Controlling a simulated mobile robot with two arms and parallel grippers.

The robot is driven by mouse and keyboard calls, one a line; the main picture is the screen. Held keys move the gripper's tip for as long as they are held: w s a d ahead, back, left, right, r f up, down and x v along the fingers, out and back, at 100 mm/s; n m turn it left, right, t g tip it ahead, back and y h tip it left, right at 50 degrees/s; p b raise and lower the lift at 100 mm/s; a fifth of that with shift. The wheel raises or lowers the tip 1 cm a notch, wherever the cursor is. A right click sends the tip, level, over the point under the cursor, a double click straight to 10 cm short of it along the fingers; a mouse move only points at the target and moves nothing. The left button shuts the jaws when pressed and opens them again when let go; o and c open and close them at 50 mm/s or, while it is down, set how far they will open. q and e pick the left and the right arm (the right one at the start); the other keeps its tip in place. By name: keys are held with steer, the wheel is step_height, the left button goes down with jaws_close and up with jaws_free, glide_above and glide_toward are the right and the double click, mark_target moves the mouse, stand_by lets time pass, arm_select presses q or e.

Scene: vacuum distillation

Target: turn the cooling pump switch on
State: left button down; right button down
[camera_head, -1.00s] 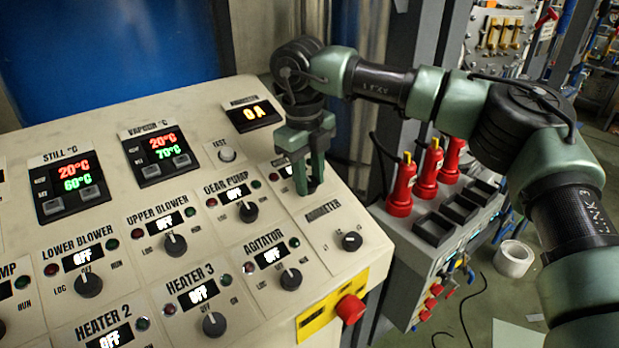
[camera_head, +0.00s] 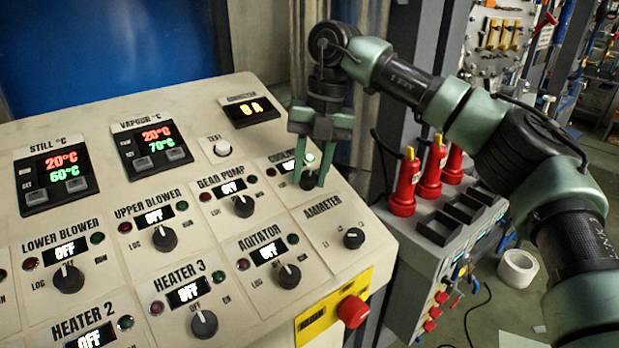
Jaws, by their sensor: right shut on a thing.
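The cooling pump switch (camera_head: 308,181) is a dark round knob on the sloped cream control panel (camera_head: 250,318), right of the gear pump knob. My right gripper (camera_head: 311,183) points down over it with one finger on each side, shut on the knob. The fingers hide part of the knob and its label. The cooling pump display (camera_head: 289,167) is lit but partly covered, so its reading cannot be told. A green lamp (camera_head: 309,158) shows beside it. My left gripper is not in view.
Near the gripper are the gear pump knob (camera_head: 244,206), the ammeter knob (camera_head: 353,238), the agitator knob (camera_head: 289,276) and the white test button (camera_head: 222,148). A red button (camera_head: 352,311) sits at the panel's right edge. Red connectors (camera_head: 405,186) stand beyond the panel.

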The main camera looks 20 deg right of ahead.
steer(key=shift+m+y+b, duration=0.4)
steer(key=shift+m+b, duration=0.1)
steer(key=shift+m, duration=0.7)
steer(key=shift+d, duration=0.1)
steer(key=c, duration=1)
jaws_free()
steer(key=shift+c, duration=0.2)
steer(key=shift+r, duration=0.1)
steer(key=b+v, duration=0.1)
steer(key=v, duration=0.6)
steer(key=shift+r, duration=0.25)
steer(key=shift+d+f, duration=0.1)
steer(key=shift+d, duration=0.05)
